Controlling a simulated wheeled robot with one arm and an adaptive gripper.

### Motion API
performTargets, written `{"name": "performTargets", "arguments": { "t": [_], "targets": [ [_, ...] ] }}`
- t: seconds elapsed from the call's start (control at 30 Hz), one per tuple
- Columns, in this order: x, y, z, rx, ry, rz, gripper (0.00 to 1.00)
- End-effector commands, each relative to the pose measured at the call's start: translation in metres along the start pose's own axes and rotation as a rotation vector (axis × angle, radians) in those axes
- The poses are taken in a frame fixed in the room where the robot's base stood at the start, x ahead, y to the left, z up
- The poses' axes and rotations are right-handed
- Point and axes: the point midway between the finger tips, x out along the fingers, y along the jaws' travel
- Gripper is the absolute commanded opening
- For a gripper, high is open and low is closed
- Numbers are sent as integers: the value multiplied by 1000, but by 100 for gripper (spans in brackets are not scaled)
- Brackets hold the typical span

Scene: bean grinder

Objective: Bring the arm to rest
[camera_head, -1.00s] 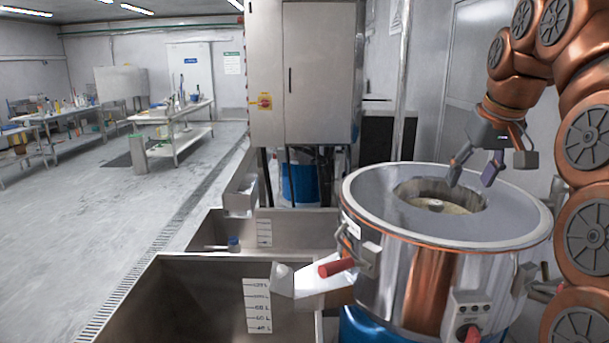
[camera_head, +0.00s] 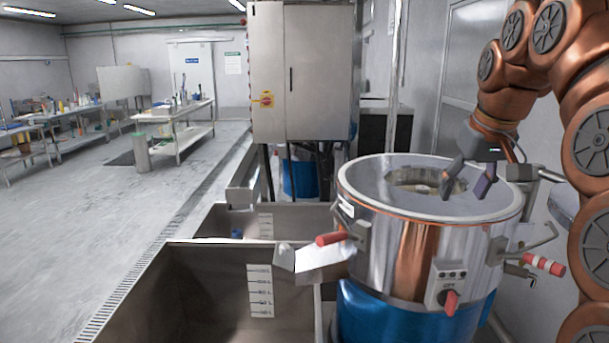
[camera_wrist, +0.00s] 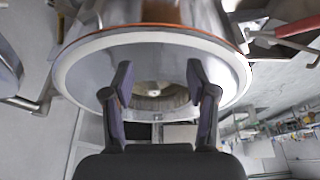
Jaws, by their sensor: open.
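My gripper (camera_head: 466,184) hangs at the end of my copper-coloured arm over the top of the bean grinder (camera_head: 375,260). Its two dark fingers are spread apart with nothing between them. In the wrist view, my gripper (camera_wrist: 158,92) is open in front of the grinder's round opening (camera_wrist: 155,98). In the head view, the fingers overlap the right part of that opening (camera_head: 415,182); how far they are above it I cannot tell.
The grinder has a red-handled lever (camera_head: 330,239) at left, a red-and-white handle (camera_head: 543,265) at right and a red knob (camera_head: 450,302) in front. Steel bins (camera_head: 215,290) stand at its left. A steel cabinet (camera_head: 310,80) stands behind. Open floor (camera_head: 120,230) lies far left.

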Motion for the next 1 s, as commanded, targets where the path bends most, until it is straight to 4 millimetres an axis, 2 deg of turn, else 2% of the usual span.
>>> {"name": "performTargets", "arguments": {
  "t": [0.23,0.47,0.77,1.0],
  "targets": [
    [15,-19,23,-22,-43,-8,58],
    [38,-43,63,-46,-111,-15,58],
    [77,-72,136,-63,-217,-21,58],
    [108,-89,207,-58,-305,-19,58]
  ]
}}
